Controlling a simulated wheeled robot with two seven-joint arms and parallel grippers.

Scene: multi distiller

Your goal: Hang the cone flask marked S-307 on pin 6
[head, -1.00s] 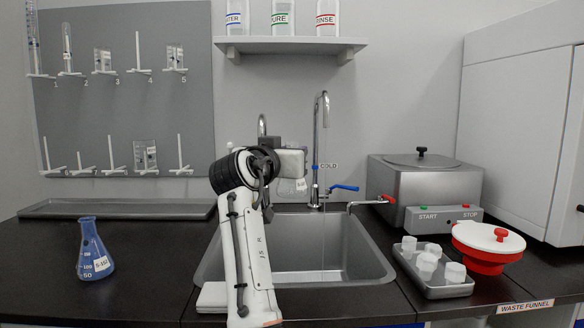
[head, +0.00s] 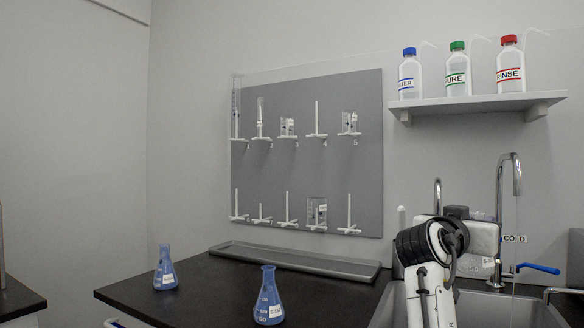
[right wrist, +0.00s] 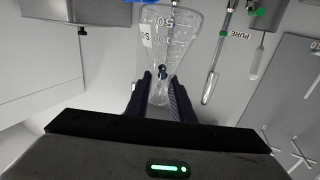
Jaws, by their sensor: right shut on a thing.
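My right gripper (right wrist: 160,90) is shut on the neck of a clear cone flask (right wrist: 170,50). The flask's wide, graduated base points away from the jaws, and a white label shows only in part, so its marking cannot be read. In the head view the flask (head: 490,264) is mostly hidden behind my right arm, in front of the sink tap. Pin 6 (head: 237,203), at the lower left of the grey pegboard (head: 285,170), looks empty. My left gripper is not in view.
Two blue-filled flasks stand on the black counter, one (head: 165,270) at the left and one (head: 268,300) nearer. A grey tray (head: 290,262) lies below the pegboard. Several pins hold glassware. The tap (head: 510,200) and a bottle shelf (head: 478,103) are at the right.

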